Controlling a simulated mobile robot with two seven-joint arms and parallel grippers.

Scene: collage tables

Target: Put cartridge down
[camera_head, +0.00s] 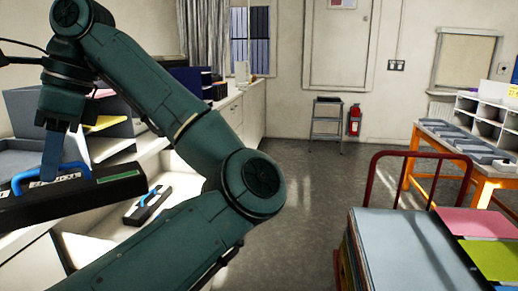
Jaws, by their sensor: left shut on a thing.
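A long black cartridge (105,192) with a blue handle and a pale label hangs at the left of the head view. My left gripper (62,165) points down and is shut on this cartridge at its blue handle. The cartridge appears above the white counter (95,248); I cannot tell whether it touches anything below. A second black cartridge with a blue handle (147,205) lies on the white surface to the right, partly behind my left arm. My right gripper is not in view.
Grey-blue trays and bins (105,122) stand behind the held cartridge. A cart with a red rail (376,168) and coloured sheets stands at the right. An orange table (484,182) with grey trays is beyond it. The middle floor (300,215) is clear.

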